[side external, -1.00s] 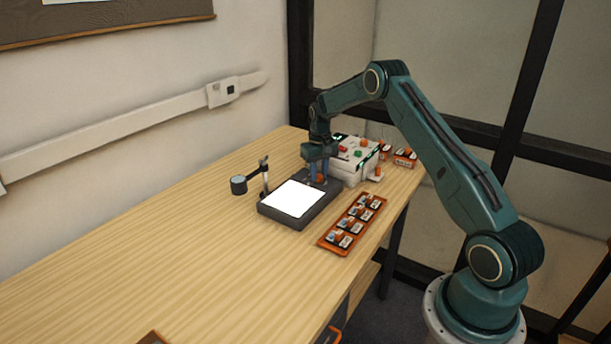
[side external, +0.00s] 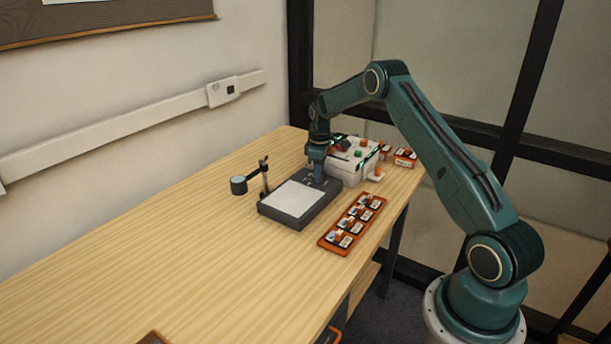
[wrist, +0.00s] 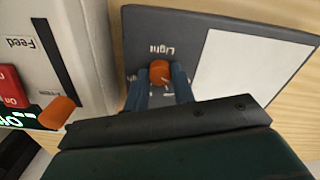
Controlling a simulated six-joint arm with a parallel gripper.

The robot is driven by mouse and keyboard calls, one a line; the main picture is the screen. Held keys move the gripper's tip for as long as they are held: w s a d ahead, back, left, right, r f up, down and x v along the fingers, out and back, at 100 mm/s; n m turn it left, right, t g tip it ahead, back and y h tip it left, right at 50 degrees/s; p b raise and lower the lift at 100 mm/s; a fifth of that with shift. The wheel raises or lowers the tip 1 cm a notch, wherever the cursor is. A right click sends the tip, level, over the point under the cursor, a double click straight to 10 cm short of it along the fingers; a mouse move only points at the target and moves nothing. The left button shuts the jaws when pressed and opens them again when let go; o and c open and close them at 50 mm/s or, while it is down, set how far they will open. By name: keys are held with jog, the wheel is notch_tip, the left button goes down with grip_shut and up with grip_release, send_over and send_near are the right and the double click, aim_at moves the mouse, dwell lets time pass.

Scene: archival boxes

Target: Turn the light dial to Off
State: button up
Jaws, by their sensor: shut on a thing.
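The orange light dial (wrist: 160,72) sits on the dark grey light box (wrist: 140,30), just below the word "Light" in the wrist view. Small marks beside the dial are partly covered and I cannot read them. My gripper (wrist: 160,77) is shut on the dial, one blue finger on each side. In the side view my gripper (side external: 318,178) points down at the far end of the light box (side external: 283,221), and the dial is hard to make out there. The box's panel (side external: 293,199) is a dull, unlit white; it also shows in the wrist view (wrist: 245,65).
A white machine (side external: 350,172) with coloured buttons and an orange knob (wrist: 57,112) stands close beside the box. An orange tray (side external: 329,242) of small items lies in front. A small jointed stand (side external: 265,178) is at the left.

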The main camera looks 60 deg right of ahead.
jog(key=shift+r+n, duration=0.1)
jog(key=shift+n, duration=0.3)
jog(key=shift+w, duration=0.1)
jog(key=o, duration=1)
notch_tip(320, 180, up, 14)
dwell(0.3)
